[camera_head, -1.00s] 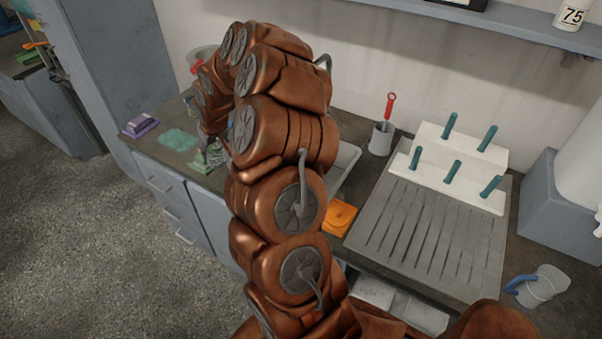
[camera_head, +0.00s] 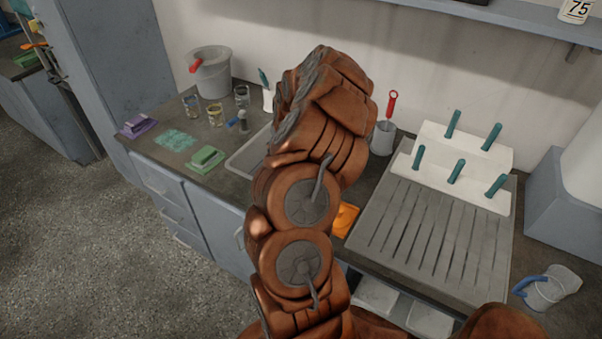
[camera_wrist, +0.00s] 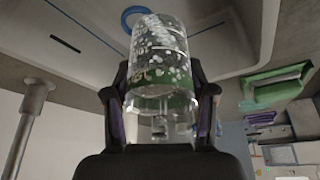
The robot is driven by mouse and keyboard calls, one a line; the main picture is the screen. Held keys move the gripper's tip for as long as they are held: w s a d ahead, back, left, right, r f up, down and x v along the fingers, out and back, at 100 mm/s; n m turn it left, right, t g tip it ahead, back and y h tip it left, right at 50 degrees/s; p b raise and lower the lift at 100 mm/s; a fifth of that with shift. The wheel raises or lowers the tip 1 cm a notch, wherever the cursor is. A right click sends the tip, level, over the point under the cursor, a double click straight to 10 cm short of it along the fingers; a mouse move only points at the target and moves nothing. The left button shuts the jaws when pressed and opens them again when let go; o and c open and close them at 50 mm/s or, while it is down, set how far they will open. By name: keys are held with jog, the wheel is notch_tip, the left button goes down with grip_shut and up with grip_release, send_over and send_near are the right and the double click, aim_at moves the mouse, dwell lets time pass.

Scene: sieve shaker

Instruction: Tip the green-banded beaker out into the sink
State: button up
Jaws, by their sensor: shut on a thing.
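In the wrist view my gripper (camera_wrist: 163,98) is shut on the green-banded beaker (camera_wrist: 158,60), with one dark finger on each side of the clear glass. The surroundings look upside down in this view, and the beaker's far end points toward the sink (camera_wrist: 85,30). Pale flecks show over the glass; I cannot tell whether they are contents or markings. A blue ring shows in the sink behind the beaker. In the head view the sink (camera_head: 243,158) is partly covered by my arm, which hides my gripper and the held beaker.
Two other beakers, one yellow-banded (camera_head: 215,115) and one farther back (camera_head: 242,96), stand left of the sink near a grey bucket (camera_head: 209,72). A green sponge (camera_head: 207,158) and purple brush (camera_head: 138,125) lie on the counter. A drying rack (camera_head: 430,230) stands right. A tap post (camera_wrist: 30,125) is close by.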

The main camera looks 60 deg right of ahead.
jog(key=s+d+f+m+b, duration=0.1)
jog(key=s+d+f, duration=0.2)
jog(key=s+d, duration=0.2)
jog(key=s+d+f+m+b, duration=0.1)
jog(key=s+d+f, duration=0.3)
jog(key=s, duration=0.6)
jog(key=shift+s+d+h, duration=0.15)
jog(key=shift+d+h, duration=0.15)
jog(key=shift+d, duration=0.5)
jog(key=shift+f+g+b, duration=0.15)
jog(key=shift+g+b, duration=0.15)
jog(key=shift+b, duration=0.2)
